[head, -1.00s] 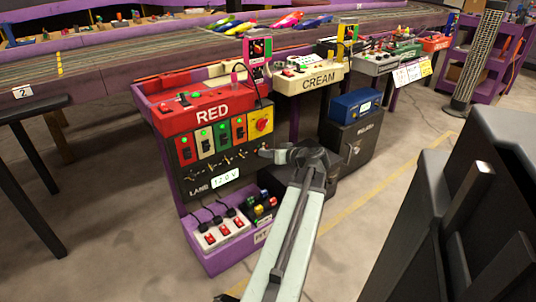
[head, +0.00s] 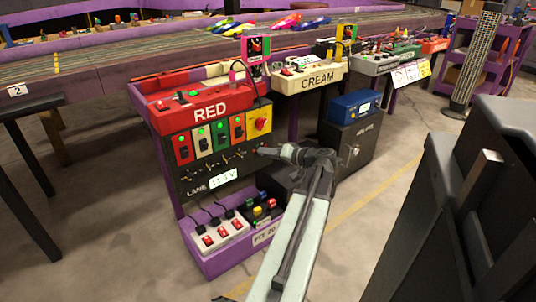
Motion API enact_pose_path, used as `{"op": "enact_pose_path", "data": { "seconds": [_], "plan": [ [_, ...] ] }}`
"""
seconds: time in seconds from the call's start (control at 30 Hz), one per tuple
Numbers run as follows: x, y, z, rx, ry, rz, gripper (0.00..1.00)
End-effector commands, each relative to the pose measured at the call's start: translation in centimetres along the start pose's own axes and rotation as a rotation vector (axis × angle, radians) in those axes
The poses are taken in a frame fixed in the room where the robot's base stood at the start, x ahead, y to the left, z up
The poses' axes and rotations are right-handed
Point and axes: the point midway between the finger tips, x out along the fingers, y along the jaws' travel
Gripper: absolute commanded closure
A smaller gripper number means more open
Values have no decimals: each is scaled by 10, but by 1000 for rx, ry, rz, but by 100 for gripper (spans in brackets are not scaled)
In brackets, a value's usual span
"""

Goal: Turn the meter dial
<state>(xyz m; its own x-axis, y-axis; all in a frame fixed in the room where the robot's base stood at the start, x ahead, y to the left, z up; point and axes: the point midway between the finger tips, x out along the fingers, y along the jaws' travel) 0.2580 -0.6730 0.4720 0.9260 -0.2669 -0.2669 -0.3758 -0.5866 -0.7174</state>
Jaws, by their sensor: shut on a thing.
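The red lane station (head: 212,118) stands in the middle, with a black panel under its RED top. The panel carries several coloured switch plates, a yellow plate with a red knob (head: 261,123), and a white display (head: 224,178) that seems to read 11.6 V. My gripper (head: 262,151) reaches in from the lower right to the panel's right edge, just below the yellow plate. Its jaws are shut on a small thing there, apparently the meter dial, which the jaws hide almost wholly.
Below the panel, a purple shelf (head: 222,262) holds a white switched power strip (head: 218,236) and coloured plugs. A dark cabinet (head: 352,148) with a blue box (head: 355,106) stands close right of my arm. Bare floor lies at the lower left.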

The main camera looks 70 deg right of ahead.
Motion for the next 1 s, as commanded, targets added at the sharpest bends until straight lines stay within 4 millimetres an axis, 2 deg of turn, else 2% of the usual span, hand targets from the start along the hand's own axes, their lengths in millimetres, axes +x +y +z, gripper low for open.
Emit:
{"op": "enact_pose_path", "data": {
  "seconds": [0.3,0.33,0.4,0.73,0.87,1.0],
  "plan": [
    [-2,3,-1,1,3,8,100],
    [-2,3,-1,1,3,8,72],
    [-2,3,-1,1,3,7,56],
    [-4,1,-1,0,2,3,56],
    [-24,0,-2,1,4,5,56],
    [-53,0,-2,2,4,5,56]
  ]
}}
